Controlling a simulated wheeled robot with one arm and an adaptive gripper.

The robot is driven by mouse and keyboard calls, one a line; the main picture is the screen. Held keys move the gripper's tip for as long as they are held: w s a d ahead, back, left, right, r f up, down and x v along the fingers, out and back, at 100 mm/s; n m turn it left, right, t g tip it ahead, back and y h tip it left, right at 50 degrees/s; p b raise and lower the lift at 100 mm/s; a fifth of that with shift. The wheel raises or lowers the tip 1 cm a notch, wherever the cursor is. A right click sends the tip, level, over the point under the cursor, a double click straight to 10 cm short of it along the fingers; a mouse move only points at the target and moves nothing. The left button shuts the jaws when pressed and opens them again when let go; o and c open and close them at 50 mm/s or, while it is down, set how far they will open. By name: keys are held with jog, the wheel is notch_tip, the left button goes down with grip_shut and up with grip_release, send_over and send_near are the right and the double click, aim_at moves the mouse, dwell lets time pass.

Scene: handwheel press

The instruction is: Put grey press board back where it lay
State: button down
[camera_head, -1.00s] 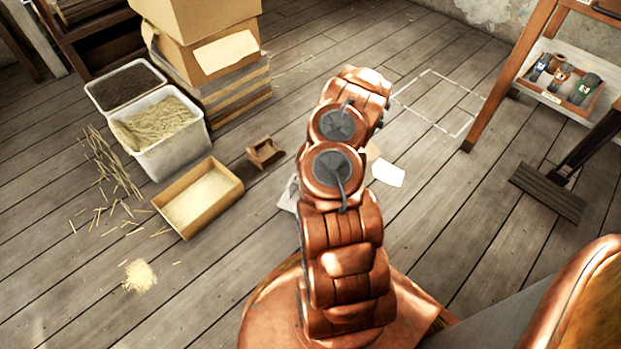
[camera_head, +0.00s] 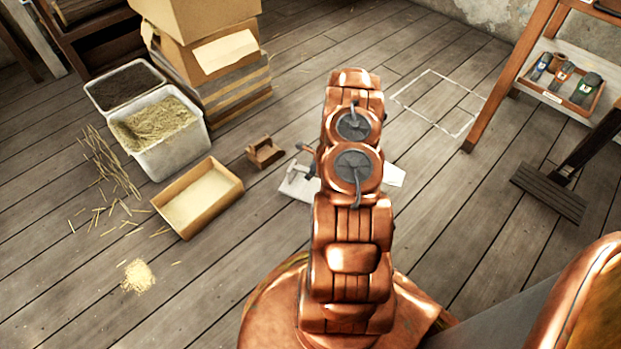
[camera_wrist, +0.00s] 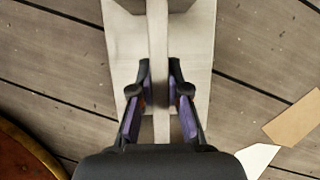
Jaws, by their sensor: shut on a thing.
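The grey press board (camera_wrist: 158,40) is a pale flat board with a raised grip bar along its middle. My gripper (camera_wrist: 160,100) is shut on that bar, one finger on each side, in the wrist view. In the head view part of the board (camera_head: 297,184) shows left of my arm, above or on the plank floor; I cannot tell whether it touches the floor. My arm hides the rest of it, and most of the gripper is hidden there too.
A small wooden handled block (camera_head: 264,152) and a shallow wooden tray (camera_head: 233,189) stand to the left. White paper (camera_head: 394,176) lies right of my arm. A white outlined rectangle (camera_head: 437,125) marks bare floor beyond, near a shelf leg (camera_head: 487,110).

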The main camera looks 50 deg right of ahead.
aim_at(307, 182)
jog(key=shift+w+d, duration=0.1)
jog(key=shift+d, duration=0.05)
jog(key=shift+w+d+f, duration=0.1)
jog(key=shift+f, duration=0.2)
notch_tip(307, 182, down, 3)
jog(key=shift+b, duration=1)
jog(key=shift+r, duration=0.1)
jog(key=c, duration=1.2)
grip_release()
jog(key=shift+o, duration=0.2)
